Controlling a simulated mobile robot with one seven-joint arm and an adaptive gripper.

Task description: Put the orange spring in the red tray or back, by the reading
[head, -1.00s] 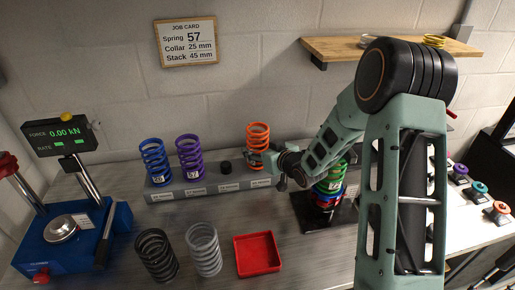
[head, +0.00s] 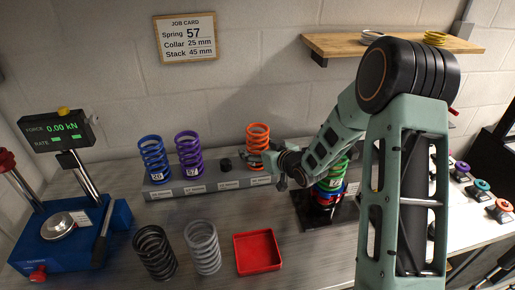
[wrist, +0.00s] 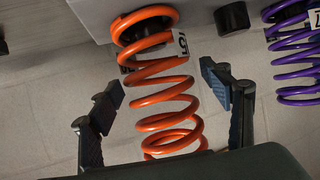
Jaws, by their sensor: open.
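The orange spring (head: 257,137) stands upright at the right end of the grey rack (head: 160,193) in the head view. In the wrist view the orange spring (wrist: 160,85) lies between the two spread fingers of my gripper (wrist: 165,105), with a gap on each side. My gripper (head: 275,163) is open and right beside the spring. The red tray (head: 257,252) is empty on the bench in front of the rack. The force display (head: 55,130) at the left reads 0.00 kN. The job card (head: 187,38) reads Spring 57, Collar 25 mm, Stack 45 mm.
Blue (head: 153,160) and purple (head: 189,155) springs and a small black post (head: 225,165) stand on the rack. A black spring (head: 154,252) and a grey spring (head: 203,248) stand left of the tray. A green spring (head: 335,175) stands behind my arm. A wooden shelf (head: 390,47) hangs above.

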